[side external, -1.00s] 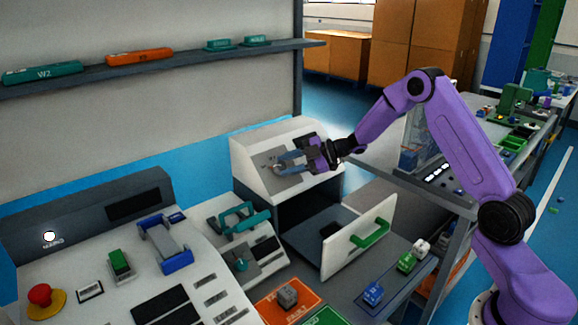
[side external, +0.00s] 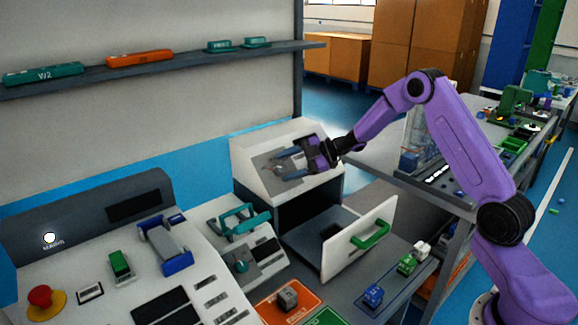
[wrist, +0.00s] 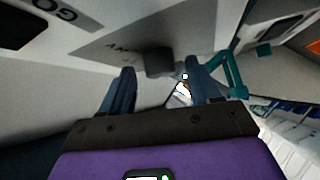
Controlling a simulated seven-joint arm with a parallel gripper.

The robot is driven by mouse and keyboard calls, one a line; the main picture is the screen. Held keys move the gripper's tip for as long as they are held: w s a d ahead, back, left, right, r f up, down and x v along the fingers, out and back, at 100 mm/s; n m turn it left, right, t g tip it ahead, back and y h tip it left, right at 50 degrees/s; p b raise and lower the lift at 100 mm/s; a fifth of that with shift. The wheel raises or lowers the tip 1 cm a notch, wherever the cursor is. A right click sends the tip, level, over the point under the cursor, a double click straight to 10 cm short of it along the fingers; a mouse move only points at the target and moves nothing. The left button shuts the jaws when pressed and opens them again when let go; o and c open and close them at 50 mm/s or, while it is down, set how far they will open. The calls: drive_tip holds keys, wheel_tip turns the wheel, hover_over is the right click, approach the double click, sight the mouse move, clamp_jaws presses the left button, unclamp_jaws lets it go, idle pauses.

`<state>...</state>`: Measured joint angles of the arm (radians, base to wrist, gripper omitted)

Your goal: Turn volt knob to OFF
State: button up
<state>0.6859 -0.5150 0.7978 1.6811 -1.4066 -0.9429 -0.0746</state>
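A dark round knob (wrist: 160,61) stands on a grey plate (wrist: 105,38) in the wrist view; the lettering near it is upside down and only partly readable. I take it for the volt knob. My gripper (wrist: 160,68) is open, with one blue finger on each side of the knob; I cannot tell whether either touches it. In the side view my gripper (side external: 279,166) reaches to the grey plate (side external: 268,164) on the sloped white box (side external: 247,160). The fingers largely hide the knob there, and its setting cannot be read.
Left of the box is a white unit with a teal handle (side external: 244,218) and a teal knob (side external: 241,266). Below is an open drawer with a green handle (side external: 370,236). A console with a red button (side external: 40,296) is at the lower left. A shelf (side external: 180,68) runs above.

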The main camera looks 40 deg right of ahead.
drive_tip(key=v, duration=1.7)
drive_tip(key=shift+d+r, duration=0.2)
drive_tip(key=shift+s, duration=0.1)
drive_tip(key=w+a+r+m+t+h, duration=0.1)
drive_tip(key=w+a+r+m+h, duration=0.15)
drive_tip(key=a, duration=0.65)
drive_tip(key=s+a+m+h, duration=0.3)
drive_tip(key=s+a, duration=0.3)
drive_tip(key=a, duration=0.3)
drive_tip(key=s+f+g+h, duration=0.1)
drive_tip(key=s+g, duration=0.2)
drive_tip(key=s, duration=0.8)
drive_tip(key=s+f+g+h, duration=0.2)
drive_tip(key=s+g, duration=0.1)
drive_tip(key=s, duration=0.7)
drive_tip(key=s+a+f+g+h, duration=0.1)
drive_tip(key=s+f+g, duration=0.1)
drive_tip(key=s, duration=0.9)
drive_tip(key=shift+s+f+m+g, duration=0.15)
drive_tip(key=shift+s+m+g, duration=0.25)
drive_tip(key=shift+g, duration=0.4)
